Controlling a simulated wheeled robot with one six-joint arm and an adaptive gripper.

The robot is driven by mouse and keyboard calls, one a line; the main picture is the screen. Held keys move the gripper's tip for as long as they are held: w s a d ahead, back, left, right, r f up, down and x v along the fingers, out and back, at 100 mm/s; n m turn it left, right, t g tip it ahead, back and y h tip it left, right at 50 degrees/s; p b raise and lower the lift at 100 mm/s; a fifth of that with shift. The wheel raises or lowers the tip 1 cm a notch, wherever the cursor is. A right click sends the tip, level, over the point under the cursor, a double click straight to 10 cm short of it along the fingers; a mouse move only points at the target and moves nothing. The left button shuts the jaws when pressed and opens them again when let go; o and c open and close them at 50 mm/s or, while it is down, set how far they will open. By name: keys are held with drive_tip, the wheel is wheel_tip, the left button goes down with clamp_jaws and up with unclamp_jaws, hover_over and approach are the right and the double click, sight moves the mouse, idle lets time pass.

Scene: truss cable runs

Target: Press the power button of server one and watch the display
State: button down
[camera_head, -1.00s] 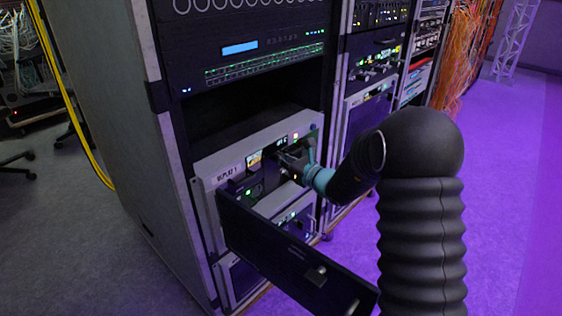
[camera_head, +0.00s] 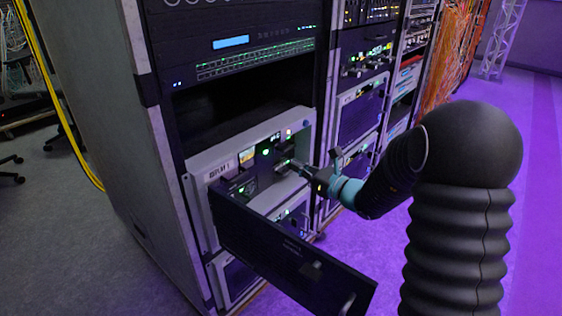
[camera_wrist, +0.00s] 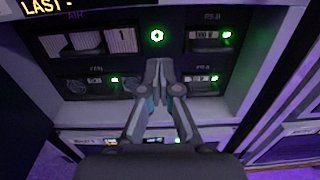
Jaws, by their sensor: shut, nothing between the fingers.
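Server one appears to be the grey-framed unit (camera_head: 197,186) labelled like "REPLAY 1" in the head view. Its dark front door (camera_head: 285,258) hangs open toward the lower right. A small lit display (camera_head: 247,156) shows on its panel; in the wrist view only the end of the display text (camera_wrist: 48,6), "LAST -", shows at the top left. A round button (camera_wrist: 157,36), likely the power button, glows green in the wrist view. My gripper (camera_wrist: 158,66) is shut and empty, its tips just below the button in the picture. My gripper (camera_head: 300,167) is in front of the panel's right side in the head view.
A second similar unit (camera_head: 238,278) is below. The neighbouring rack (camera_head: 362,105) stands to the right. The open door juts out below my gripper. Purple-lit floor (camera_head: 545,200) on the right is clear.

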drive_tip(key=v, duration=0.4)
idle(0.6)
